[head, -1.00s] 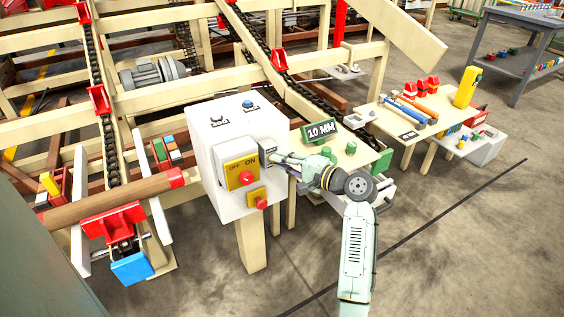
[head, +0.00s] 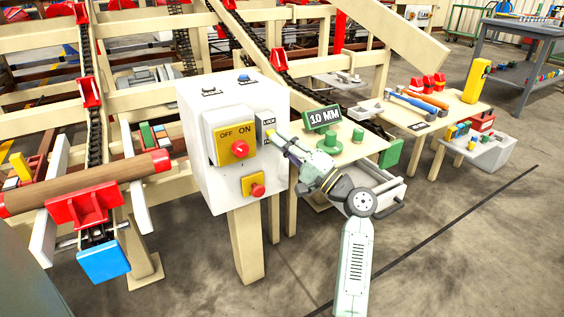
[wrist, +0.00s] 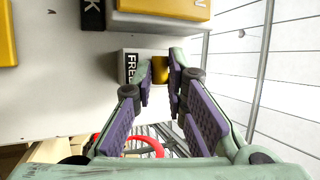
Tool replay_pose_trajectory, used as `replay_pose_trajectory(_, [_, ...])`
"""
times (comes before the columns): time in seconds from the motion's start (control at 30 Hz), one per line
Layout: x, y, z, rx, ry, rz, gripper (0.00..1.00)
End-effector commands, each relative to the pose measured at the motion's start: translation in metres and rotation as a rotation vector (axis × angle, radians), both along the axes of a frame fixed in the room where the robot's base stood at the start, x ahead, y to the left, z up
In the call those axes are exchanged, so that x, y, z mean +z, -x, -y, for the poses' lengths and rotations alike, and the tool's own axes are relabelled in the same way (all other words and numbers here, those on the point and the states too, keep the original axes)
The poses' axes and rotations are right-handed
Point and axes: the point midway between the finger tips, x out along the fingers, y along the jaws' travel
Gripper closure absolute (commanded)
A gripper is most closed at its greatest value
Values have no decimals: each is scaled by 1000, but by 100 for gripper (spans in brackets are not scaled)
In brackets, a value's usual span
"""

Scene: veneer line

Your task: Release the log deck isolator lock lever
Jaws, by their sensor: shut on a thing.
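The isolator is a white box (head: 222,183) on a post, with a yellow OFF/ON panel and a red knob (head: 239,148) on its front. At its right edge is a small plate marked LOCK (head: 268,121). In the wrist view a FREE label (wrist: 132,68) shows beside the yellow lock lever (wrist: 160,69), with part of the LOCK lettering (wrist: 92,14) farther up. My gripper (wrist: 161,82) is closed around the lever's yellow end, level with the FREE label. In the head view my gripper (head: 277,140) reaches the box's right edge and mostly hides the lever.
A lower red button (head: 257,190) sits on the box front. A small table with a 10 MM sign (head: 322,118) and green parts stands close to my gripper. A log (head: 90,182) lies on the left. The floor at the lower right is clear.

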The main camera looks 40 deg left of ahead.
Motion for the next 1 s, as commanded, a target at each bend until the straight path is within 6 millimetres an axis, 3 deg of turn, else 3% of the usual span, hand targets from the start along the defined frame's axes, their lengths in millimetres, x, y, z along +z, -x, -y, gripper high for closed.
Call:
replay_pose_trajectory(0.07, [-12,1,-1,4,-31,14,100])
replay_pose_trajectory(0.97, [-8,-1,-3,1,-143,59,100])
replay_pose_trajectory(1.0, [-8,-1,-3,1,-143,59,86])
